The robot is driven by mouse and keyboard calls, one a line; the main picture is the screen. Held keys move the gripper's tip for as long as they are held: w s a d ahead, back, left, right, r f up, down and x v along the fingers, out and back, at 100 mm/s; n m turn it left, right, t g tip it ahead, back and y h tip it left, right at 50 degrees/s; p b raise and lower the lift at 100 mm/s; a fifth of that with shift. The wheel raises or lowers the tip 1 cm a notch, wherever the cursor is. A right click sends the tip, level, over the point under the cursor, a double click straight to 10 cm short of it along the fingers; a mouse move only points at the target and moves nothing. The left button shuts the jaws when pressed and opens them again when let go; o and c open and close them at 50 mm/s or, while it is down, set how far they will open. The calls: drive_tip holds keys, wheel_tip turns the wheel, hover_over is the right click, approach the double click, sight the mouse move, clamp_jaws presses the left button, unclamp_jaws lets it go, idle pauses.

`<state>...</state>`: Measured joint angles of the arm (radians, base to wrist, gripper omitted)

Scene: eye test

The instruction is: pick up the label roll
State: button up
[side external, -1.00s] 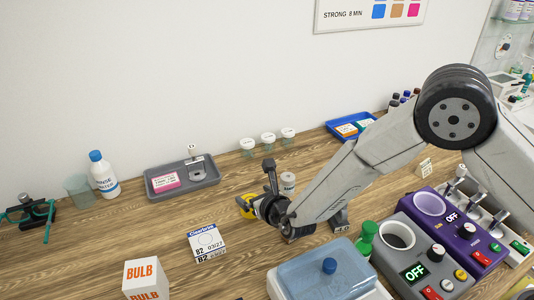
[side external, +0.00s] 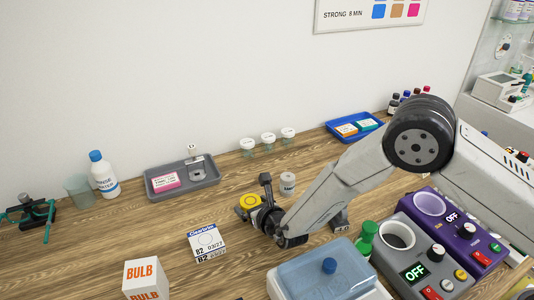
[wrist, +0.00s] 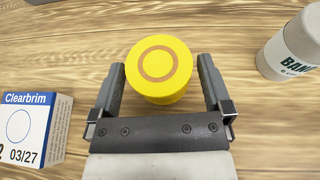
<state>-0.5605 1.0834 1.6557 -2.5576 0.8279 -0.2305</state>
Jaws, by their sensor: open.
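The label roll (wrist: 159,66) is a yellow, round, upright roll with a tan ring on top. In the wrist view it sits between the two fingers of my gripper (wrist: 160,68), with a small gap on each side. In the side view the label roll (side external: 249,201) stands on the wooden bench, partly hidden by my gripper (side external: 257,201). My gripper is open and not closed on anything. Its fingers are low, around the roll.
A white "Clearbrim" box (wrist: 26,128) lies left of my gripper, and a white "BAN..." container (wrist: 293,47) stands to the right. A grey tray (side external: 207,180) lies behind. A blue-lidded box (side external: 315,268) and control units (side external: 419,250) stand at front right.

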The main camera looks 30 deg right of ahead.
drive_tip(key=shift+w+f, duration=0.25)
drive_tip(key=shift+w, duration=0.35)
drive_tip(key=shift+c, duration=0.2)
drive_tip(key=c, duration=1)
